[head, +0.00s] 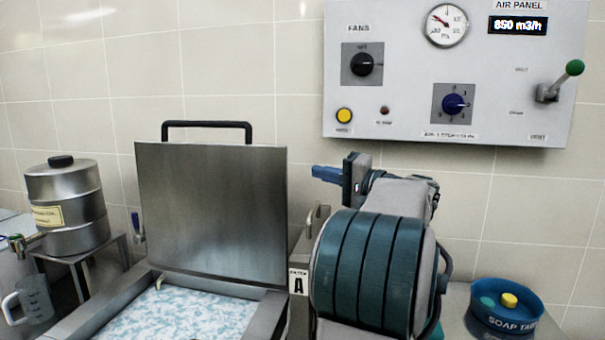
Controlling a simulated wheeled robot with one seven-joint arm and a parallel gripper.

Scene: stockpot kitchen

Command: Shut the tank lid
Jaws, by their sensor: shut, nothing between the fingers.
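The tank lid (211,213) is a flat steel plate standing upright at the back of the tank, so the tank is open. A black bar handle (207,125) runs along the lid's top edge. The steel tank (262,322) is at the lower left of centre, with pale blue and white mottled contents (165,318) in it. My gripper (316,171) is shut and empty, its blue fingers pointing left. In the picture it is just right of the lid's upper right edge, apart from it. My arm hides part of the counter to the right.
An air panel (410,110) with knobs, a gauge and a green-tipped lever (573,69) hangs on the tiled wall. A steel urn (70,205) on a stand and a measuring jug (33,300) are at left. A blue soap tub (505,312) is at lower right.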

